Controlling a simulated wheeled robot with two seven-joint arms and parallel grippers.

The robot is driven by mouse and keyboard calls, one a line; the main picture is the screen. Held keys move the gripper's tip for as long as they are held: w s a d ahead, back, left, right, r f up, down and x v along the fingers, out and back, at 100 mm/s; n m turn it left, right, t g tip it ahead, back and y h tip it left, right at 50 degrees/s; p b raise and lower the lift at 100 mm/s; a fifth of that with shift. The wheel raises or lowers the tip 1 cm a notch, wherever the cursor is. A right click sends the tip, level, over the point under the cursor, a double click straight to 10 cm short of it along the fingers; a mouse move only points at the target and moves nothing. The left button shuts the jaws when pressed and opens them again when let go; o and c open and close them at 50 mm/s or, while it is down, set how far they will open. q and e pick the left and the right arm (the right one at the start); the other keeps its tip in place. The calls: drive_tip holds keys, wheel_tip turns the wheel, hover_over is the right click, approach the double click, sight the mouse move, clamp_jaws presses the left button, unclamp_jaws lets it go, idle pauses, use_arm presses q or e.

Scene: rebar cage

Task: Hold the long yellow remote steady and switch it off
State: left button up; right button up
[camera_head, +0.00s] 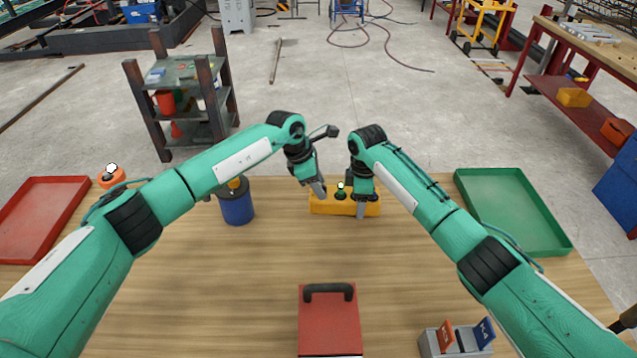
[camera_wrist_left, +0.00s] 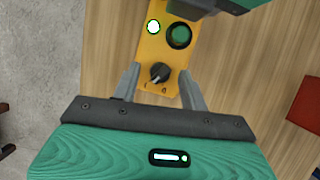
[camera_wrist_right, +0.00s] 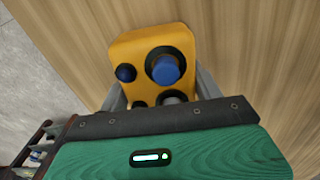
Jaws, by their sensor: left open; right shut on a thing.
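The long yellow remote (camera_head: 343,207) lies near the far edge of the table. In the left wrist view the remote (camera_wrist_left: 155,47) shows a bright lit lamp (camera_wrist_left: 153,27), a green button (camera_wrist_left: 179,36) and a black rotary knob (camera_wrist_left: 160,73) with I and 0 marks. My left gripper (camera_wrist_left: 158,80) is open, its fingers on either side of the knob; I cannot tell if they touch it. In the right wrist view the remote (camera_wrist_right: 140,48) shows a blue button (camera_wrist_right: 165,67). My right gripper (camera_wrist_right: 160,92) is shut across the remote's right part.
A red tray (camera_head: 62,183) is at left, a green tray (camera_head: 558,243) at right. A blue can (camera_head: 237,208) stands left of the remote. A red box with a black handle (camera_head: 330,325) and a grey card holder (camera_head: 430,343) are at the near edge. The table's middle is clear.

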use_arm(q)
clamp_jaws()
drive_tip(key=shift+n, duration=0.4)
drive_tip(key=n, duration=0.1)
drive_tip(key=n+t, duration=0.1)
drive_tip(key=n, duration=0.1)
drive_tip(key=n+t, duration=0.1)
drive_tip(key=n, duration=0.1)
drive_tip(key=shift+s+d+y, duration=0.1)
drive_tip(key=shift+s+y, duration=0.15)
drive_tip(key=shift+y, duration=0.15)
drive_tip(key=n, duration=0.3)
drive_tip(key=n+t+y, duration=0.1)
drive_tip(key=n, duration=0.2)
drive_tip(key=shift+s+d+t+y, duration=0.1)
drive_tip(key=shift+d+t+y, duration=0.05)
drive_tip(key=shift+t+y, duration=0.15)
unclamp_jaws()
